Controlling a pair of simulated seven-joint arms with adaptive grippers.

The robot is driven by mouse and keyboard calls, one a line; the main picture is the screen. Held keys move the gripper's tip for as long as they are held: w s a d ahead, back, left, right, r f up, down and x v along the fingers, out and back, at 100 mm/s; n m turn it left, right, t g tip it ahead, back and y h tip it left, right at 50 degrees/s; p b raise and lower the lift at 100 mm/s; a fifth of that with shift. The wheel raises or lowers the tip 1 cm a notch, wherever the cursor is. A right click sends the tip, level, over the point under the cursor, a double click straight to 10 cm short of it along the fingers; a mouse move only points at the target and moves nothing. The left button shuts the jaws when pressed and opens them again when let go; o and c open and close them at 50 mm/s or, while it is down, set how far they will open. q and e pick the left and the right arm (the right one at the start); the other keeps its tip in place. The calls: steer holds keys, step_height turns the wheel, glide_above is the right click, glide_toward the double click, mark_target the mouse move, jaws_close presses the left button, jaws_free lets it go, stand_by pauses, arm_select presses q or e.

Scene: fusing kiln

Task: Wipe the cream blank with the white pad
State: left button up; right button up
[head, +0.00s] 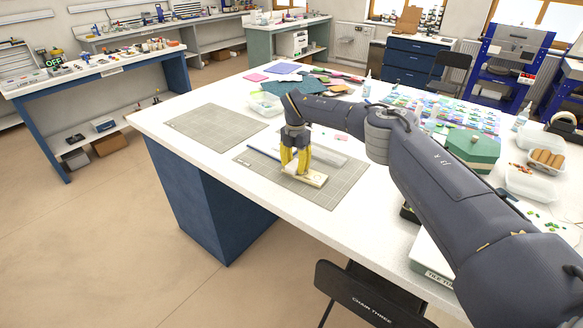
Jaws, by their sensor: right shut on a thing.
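The cream blank (315,180) is a small flat pale slab lying on a grey gridded cutting mat (340,190) near the front of the white table. My right gripper (295,170), with yellow fingers, points down over the left part of the blank. It is shut on the white pad, which is mostly hidden between and below the fingers. The fingertips are right at the blank's top face, but I cannot tell whether the pad touches it. My left gripper is not in view.
A second grey mat (215,127) lies empty to the left. A clear tub (265,103), coloured sheets (283,68) and a green hexagonal box (473,148) stand farther back and right. A black chair (360,297) is at the front edge.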

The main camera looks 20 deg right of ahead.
step_height(320, 180, up, 3)
steer(key=shift+s+r, duration=0.1)
steer(key=shift+r, duration=2.45)
